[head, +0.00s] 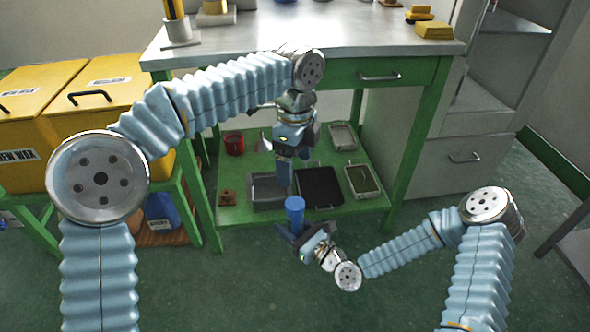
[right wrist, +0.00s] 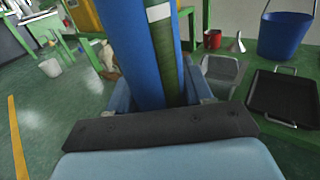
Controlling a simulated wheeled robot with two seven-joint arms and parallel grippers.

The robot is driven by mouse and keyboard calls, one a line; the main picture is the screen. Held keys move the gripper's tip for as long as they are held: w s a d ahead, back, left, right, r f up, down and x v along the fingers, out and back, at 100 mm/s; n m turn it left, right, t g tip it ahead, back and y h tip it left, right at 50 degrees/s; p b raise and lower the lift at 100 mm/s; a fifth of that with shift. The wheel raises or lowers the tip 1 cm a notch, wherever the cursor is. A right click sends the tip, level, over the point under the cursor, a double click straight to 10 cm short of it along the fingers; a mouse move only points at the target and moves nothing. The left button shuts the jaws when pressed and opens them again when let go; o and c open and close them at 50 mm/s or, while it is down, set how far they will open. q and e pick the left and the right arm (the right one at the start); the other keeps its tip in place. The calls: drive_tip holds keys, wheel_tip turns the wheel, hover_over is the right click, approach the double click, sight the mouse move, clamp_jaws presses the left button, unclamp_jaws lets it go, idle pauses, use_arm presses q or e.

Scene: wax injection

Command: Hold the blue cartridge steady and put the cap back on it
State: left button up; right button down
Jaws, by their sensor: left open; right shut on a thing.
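The blue cartridge (head: 295,212) stands roughly upright in my right gripper (head: 297,232), low in front of the green bench's lower shelf. In the right wrist view the cartridge (right wrist: 130,50) is a tall blue cylinder with a white label and a green strip, rising from between the fingers. My left gripper (head: 295,168) is open and points down over the shelf, above and behind the cartridge and apart from it. I cannot make out the cap in either view. The cartridge's top end is out of the right wrist view.
The lower shelf (head: 235,214) holds a grey tray (head: 268,203), a black tray (head: 319,187), smaller trays and a red mug (head: 235,143). A blue bucket (right wrist: 287,35) shows in the right wrist view. Yellow bins (head: 35,130) stand left. The floor in front is clear.

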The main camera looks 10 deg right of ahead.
idle(0.5)
use_arm(q)
drive_tip(key=s+d+f+n+g+h, duration=0.4)
drive_tip(key=s+d+f+n+h, duration=0.65)
drive_tip(key=n, duration=1.05)
drive_tip(key=s+a+f+m+g+y, duration=0.15)
drive_tip(key=s+f+y, duration=0.25)
drive_tip(key=s+f, duration=0.4)
drive_tip(key=a+f+n+t+y, duration=0.2)
drive_tip(key=a+f+n+t, duration=0.4)
drive_tip(key=a+f, duration=1.6)
drive_tip(key=a+n, duration=0.1)
drive_tip(key=a, duration=0.3)
drive_tip(key=shift+s+a+f, duration=0.2)
drive_tip(key=shift+a, duration=0.05)
drive_tip(key=shift+y, duration=0.25)
